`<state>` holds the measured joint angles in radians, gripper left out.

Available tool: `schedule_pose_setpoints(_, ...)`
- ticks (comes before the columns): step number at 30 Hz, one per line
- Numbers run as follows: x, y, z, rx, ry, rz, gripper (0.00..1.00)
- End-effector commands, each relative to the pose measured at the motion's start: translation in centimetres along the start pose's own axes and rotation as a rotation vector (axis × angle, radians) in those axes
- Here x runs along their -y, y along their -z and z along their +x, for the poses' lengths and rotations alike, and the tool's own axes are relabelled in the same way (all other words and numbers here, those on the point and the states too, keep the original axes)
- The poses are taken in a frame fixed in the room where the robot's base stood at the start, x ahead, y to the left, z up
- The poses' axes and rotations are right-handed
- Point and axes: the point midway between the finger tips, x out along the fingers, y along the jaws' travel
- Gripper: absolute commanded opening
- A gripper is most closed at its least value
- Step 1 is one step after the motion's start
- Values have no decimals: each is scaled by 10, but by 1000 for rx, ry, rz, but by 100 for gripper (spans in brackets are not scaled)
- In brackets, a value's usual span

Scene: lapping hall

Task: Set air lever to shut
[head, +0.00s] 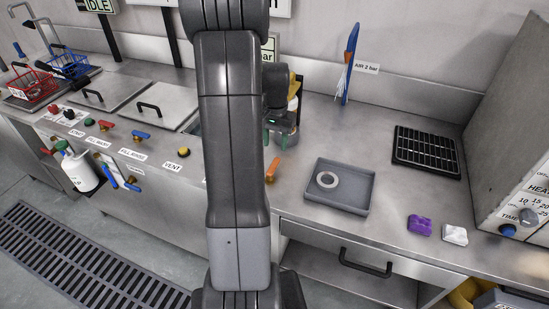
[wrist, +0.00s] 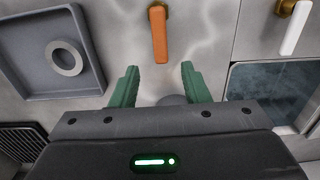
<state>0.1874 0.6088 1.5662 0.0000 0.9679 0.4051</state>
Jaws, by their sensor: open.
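An orange lever (head: 272,170) stands at the front edge of the bench, just right of my arm. No label for it is visible, so I cannot confirm that it is the air lever. In the wrist view the orange lever (wrist: 159,36) hangs from a brass pivot at the top, pointing down towards my gripper. My gripper (wrist: 160,70) is open, with its green fingers to either side of the lever's line. The lever's tip lies just short of the gap, apparently untouched. In the head view my gripper (head: 275,139) is partly hidden behind my arm.
A grey tray (head: 364,203) with a pale ring lies to the right. A white lever (wrist: 295,28) is near the gripper. A black rack (head: 427,150) and purple block (head: 420,225) stand further right.

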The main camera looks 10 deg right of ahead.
Motion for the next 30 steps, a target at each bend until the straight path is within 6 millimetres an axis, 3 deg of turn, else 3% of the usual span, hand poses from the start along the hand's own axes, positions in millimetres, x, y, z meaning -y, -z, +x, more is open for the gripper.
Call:
schedule_pose_setpoints(3, 0, -1, 26, 4, -2, -1, 42)
schedule_pose_setpoints(10, 0, 0, 62, 1, -1, -1, 42)
schedule_pose_setpoints(16, 0, 0, 75, 0, 0, -1, 42)
schedule_pose_setpoints(24, 0, 0, 76, -1, 0, -1, 42)
schedule_pose_setpoints(30, 0, 0, 76, -1, 0, -1, 4)
